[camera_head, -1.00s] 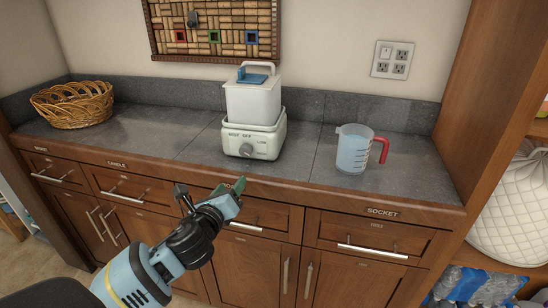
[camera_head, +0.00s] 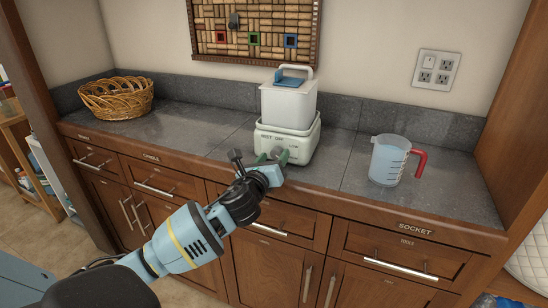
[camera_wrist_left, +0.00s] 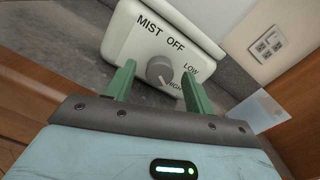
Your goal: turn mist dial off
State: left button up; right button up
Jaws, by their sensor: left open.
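The mist dial (camera_wrist_left: 159,68) is a grey round knob on the front of the white humidifier base (camera_wrist_left: 130,50). Labels MIST, OFF, LOW and HIGH show around it in the left wrist view, and its pale pointer mark is toward the HIGH side. The humidifier (camera_head: 288,105), with a white tank and blue top part, stands on the counter. My left gripper (camera_head: 270,157) is open in front of the base, with its green fingers on either side of the dial in the wrist view. I cannot tell whether they touch it. My right gripper is out of view.
A measuring jug (camera_head: 389,160) with a red handle stands right of the humidifier. A wicker basket (camera_head: 116,98) is at the far left of the grey counter (camera_head: 190,125). The counter between basket and humidifier is clear. Drawers with metal handles lie below.

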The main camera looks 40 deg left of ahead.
pick_arm(q)
jog(key=shift+w+a, duration=0.15)
jog(key=shift+w, duration=0.35)
jog(key=c, duration=1)
